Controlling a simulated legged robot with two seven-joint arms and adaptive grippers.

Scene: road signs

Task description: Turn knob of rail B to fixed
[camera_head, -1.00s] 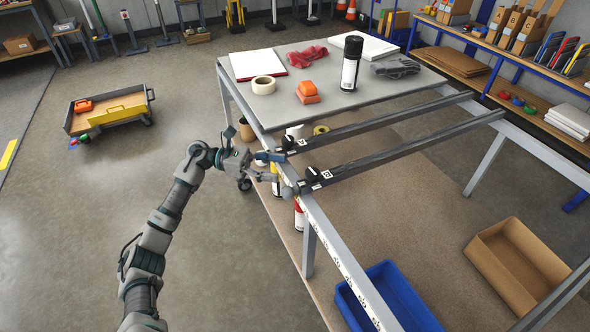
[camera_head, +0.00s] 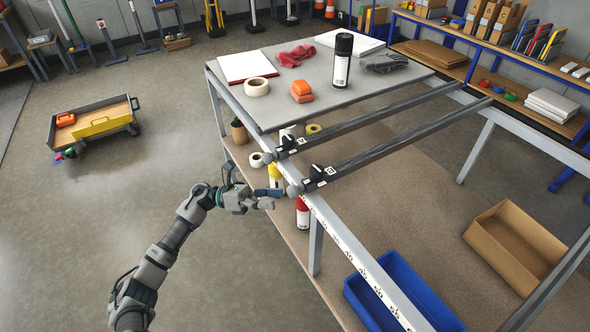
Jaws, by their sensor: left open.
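Two dark rails lie across the open part of the table frame: a far rail (camera_head: 375,121) and a near rail (camera_head: 400,142). Each has a black knob and a small white label at its left end; the far knob (camera_head: 287,142) and the near knob (camera_head: 316,171) both show. The labels are too small to read, so I cannot tell which rail is B or how its knob is set. My left gripper (camera_head: 277,191) is open and empty, just left of the near rail's rounded end and apart from the near knob. My right gripper is out of view.
The grey tabletop (camera_head: 330,98) holds tape, an orange block, a black-capped can and cloths. Cans stand on the lower shelf under the frame edge beside my gripper. A blue bin (camera_head: 395,275) and a cardboard box (camera_head: 515,240) lie below.

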